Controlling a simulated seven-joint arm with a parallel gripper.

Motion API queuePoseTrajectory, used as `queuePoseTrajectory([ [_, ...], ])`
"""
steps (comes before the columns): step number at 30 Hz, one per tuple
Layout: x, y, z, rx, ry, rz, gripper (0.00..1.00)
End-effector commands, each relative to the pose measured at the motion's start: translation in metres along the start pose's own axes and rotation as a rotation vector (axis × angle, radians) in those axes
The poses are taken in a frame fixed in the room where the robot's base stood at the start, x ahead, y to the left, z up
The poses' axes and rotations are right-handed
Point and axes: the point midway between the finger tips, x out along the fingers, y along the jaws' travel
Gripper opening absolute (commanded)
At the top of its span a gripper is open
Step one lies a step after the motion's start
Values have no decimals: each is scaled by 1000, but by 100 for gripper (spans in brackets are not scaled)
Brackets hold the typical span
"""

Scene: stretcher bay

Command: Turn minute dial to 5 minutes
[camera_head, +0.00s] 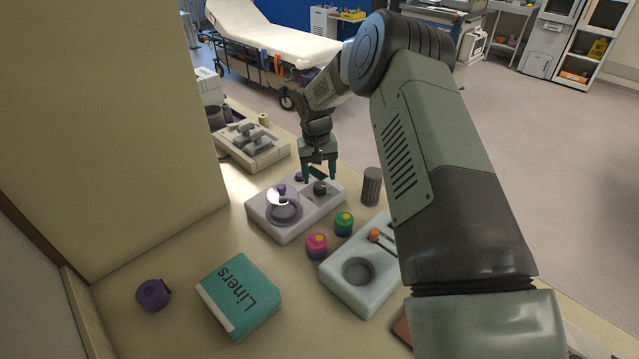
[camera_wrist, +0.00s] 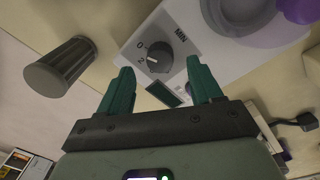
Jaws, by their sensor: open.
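The minute dial (camera_head: 320,188) is a dark round knob on a pale device (camera_head: 262,222) with a round bowl-like part on its left. In the wrist view the dial (camera_wrist: 159,57) sits on a light panel marked "MIN", with 0 and 2 readable at its left; other marks are hidden or too small, and its exact setting is unclear. My gripper (camera_head: 320,177) is above the dial, fingers pointing down. In the wrist view my gripper (camera_wrist: 160,72) is open, its green fingers spread to either side with the dial between and beyond their tips. No contact shows.
A grey ribbed cup (camera_head: 371,187) stands right of the device. Green (camera_head: 344,223) and pink (camera_head: 317,245) capped jars stand in front, beside another pale device (camera_head: 340,290). A teal Liners box (camera_head: 240,297) and purple roll (camera_head: 153,295) lie at front left. A tall panel (camera_head: 110,130) bounds the left.

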Motion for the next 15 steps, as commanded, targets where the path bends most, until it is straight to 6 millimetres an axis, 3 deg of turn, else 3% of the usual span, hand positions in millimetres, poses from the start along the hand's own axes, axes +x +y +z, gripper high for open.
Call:
queuePoseTrajectory([
  [6,31,0,0,-1,-1,0,65],
  [15,40,0,0,-1,1,1,65],
])
